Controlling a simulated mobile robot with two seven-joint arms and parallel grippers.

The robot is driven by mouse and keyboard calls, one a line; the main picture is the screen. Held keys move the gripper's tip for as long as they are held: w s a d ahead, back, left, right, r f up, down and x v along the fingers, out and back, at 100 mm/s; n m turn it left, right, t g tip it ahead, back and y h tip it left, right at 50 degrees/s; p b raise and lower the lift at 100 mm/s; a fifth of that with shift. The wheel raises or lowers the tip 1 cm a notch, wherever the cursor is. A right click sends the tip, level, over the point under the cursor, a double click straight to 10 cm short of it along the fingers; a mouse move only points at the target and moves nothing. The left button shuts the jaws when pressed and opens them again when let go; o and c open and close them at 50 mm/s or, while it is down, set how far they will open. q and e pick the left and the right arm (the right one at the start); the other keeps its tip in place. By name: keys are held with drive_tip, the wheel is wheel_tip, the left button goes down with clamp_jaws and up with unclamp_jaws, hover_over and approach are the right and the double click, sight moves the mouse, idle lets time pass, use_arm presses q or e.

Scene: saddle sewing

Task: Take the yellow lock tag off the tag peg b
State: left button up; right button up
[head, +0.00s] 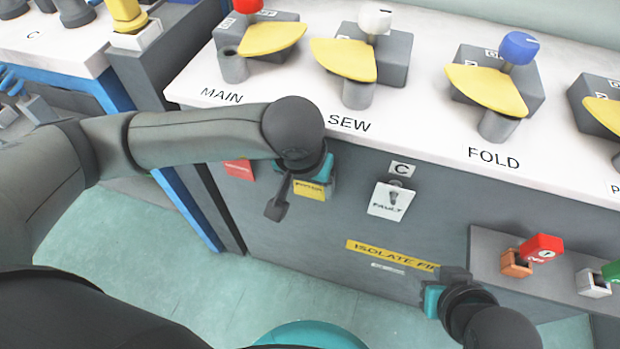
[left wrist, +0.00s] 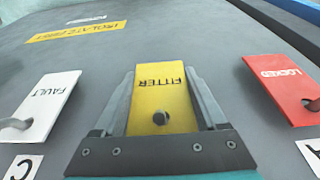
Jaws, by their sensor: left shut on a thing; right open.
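The round end of tag peg b (left wrist: 160,118) shows at the tag's hole, so the tag is still around or against the peg. My left gripper (head: 315,178) is shut on the tag, one finger along each side edge. The peg's B label is hidden. My right gripper (head: 434,300) is open and empty at the lower right, near the panel.
A white FAULT tag (head: 390,201) hangs to the right under a C label, and a red tag (head: 238,168) to the left. A shelf (head: 490,250) with red and green padlocks juts out at right. Switches with yellow plates line the white top (head: 400,110).

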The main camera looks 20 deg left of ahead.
use_arm(q)
drive_tip(key=shift+s+r, duration=0.1)
drive_tip(key=shift+s+r, duration=0.1)
drive_tip(key=shift+r, duration=0.05)
drive_tip(key=shift+s, duration=0.1)
drive_tip(key=shift+s+r, duration=0.2)
drive_tip(key=shift+s, duration=0.2)
idle(0.4)
drive_tip(key=shift+s+r, duration=0.1)
drive_tip(key=shift+s, duration=0.45)
drive_tip(key=shift+s+a, duration=0.1)
drive_tip(key=shift+s, duration=0.25)
